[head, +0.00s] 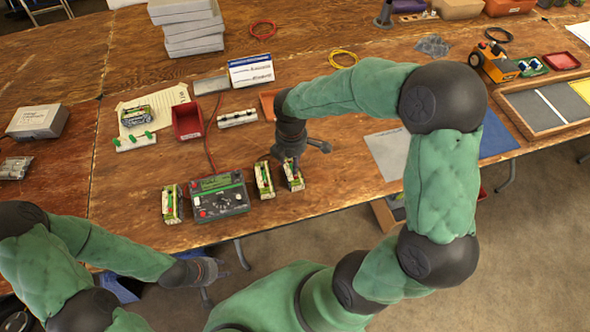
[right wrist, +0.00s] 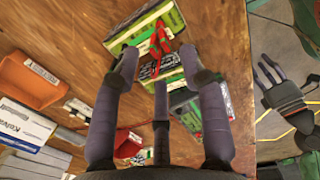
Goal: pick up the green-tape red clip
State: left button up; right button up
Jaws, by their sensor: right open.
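A red clip (right wrist: 160,38) lies on a green-and-white battery pack (right wrist: 134,32) in the right wrist view; any green tape on the clip cannot be told from the pack's green. In the head view this pack (head: 294,184) stands near the table's front edge, partly hidden by my right gripper. My right gripper (head: 302,153) is open above it; in the right wrist view its spread fingers (right wrist: 155,75) point at the pack and hold nothing. My left gripper (head: 215,277) is open and empty, low in front of the table, away from the clip.
A dark charger (head: 219,196) stands left of a second pack (head: 264,179), with a third pack (head: 171,203) on its other side. A red bin (head: 187,122), a white strip (head: 238,118) and an orange tray (head: 268,103) lie behind. Flat mats (head: 388,151) lie to the right.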

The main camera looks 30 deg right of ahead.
jog(key=f, duration=0.1)
jog(key=f+b, duration=0.1)
jog(key=d+f+b, duration=0.1)
jog(key=f, duration=0.1)
jog(key=shift+s+f, duration=0.1)
jog(key=shift+s, duration=0.3)
jog(key=shift+f, duration=0.45)
grip_shut()
